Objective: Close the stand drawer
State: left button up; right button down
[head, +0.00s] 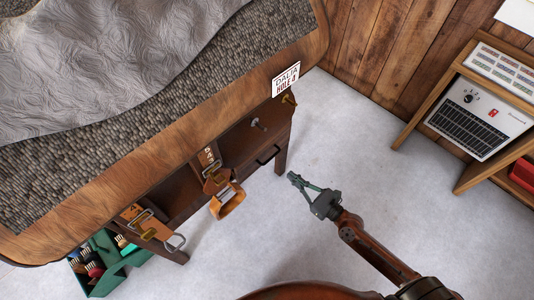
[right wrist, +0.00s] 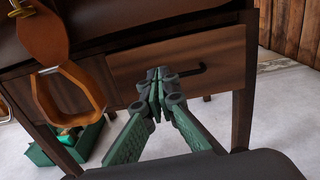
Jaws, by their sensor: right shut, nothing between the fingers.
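The wooden stand (head: 180,105) fills the upper left of the head view. Its drawer (head: 250,162) is under the top near the right end, with a dark bar handle (head: 268,155). In the right wrist view the brown drawer front (right wrist: 222,58) faces me, with its black handle (right wrist: 190,73) partly behind my fingers. How far the drawer stands out is hard to tell. My right gripper (head: 293,178) is shut and empty, to the right of the drawer in the head view; its green fingers (right wrist: 155,78) point at the drawer front. Contact cannot be told. My left gripper is not in view.
A wooden stirrup (head: 228,200) on a leather strap hangs from the stand's front. A green box with brushes (head: 98,265) stands on the floor below. A shelf with a white heater-like unit (head: 480,115) is at the right. The grey floor between is clear.

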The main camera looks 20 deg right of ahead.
send_near(261, 149)
jog(key=x, duration=0.5)
jog(key=shift+w+a+f, duration=0.1)
jog(key=shift+w+f, duration=0.05)
jog(key=shift+w, duration=0.2)
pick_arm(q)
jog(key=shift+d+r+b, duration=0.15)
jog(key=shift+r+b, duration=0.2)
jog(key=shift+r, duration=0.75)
pick_arm(e)
jog(key=shift+w+a, duration=0.2)
jog(key=shift+w, duration=0.3)
